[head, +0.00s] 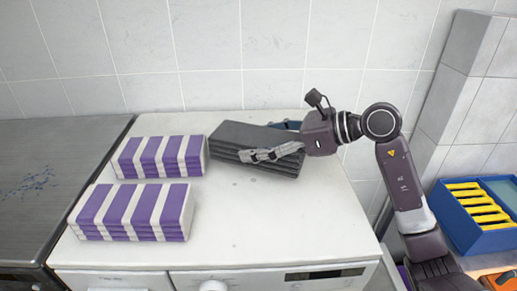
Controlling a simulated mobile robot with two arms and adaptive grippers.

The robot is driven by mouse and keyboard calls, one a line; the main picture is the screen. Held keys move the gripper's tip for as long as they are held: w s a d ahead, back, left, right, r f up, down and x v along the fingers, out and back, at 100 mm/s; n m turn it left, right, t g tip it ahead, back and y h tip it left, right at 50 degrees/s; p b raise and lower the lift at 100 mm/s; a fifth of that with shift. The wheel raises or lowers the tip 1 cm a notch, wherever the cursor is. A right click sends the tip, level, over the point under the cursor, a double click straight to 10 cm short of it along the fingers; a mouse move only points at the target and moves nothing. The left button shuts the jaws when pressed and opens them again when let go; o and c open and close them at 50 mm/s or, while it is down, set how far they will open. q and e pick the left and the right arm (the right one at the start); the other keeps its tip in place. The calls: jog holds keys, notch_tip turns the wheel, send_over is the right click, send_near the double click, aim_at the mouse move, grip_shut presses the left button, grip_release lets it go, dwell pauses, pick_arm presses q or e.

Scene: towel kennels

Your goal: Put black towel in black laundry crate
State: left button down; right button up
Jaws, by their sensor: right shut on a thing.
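A folded black towel stack (255,137), dark grey in this light, lies on the white machine top at the back right. My right gripper (272,153) reaches in from the right and is shut on the front right part of the towel. The towel looks level, and I cannot tell whether it is lifted off the surface. My left gripper is not in view. No black laundry crate can be made out.
Two purple and white striped towel stacks (160,157) (132,211) lie to the left. A blue box (477,222) with yellow items stands at the right. The front middle of the white top (260,225) is clear.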

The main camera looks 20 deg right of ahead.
jog(key=shift+f+p, duration=0.3)
jog(key=shift+f, duration=1)
jog(key=shift+f, duration=0.15)
jog(key=o, duration=1.3)
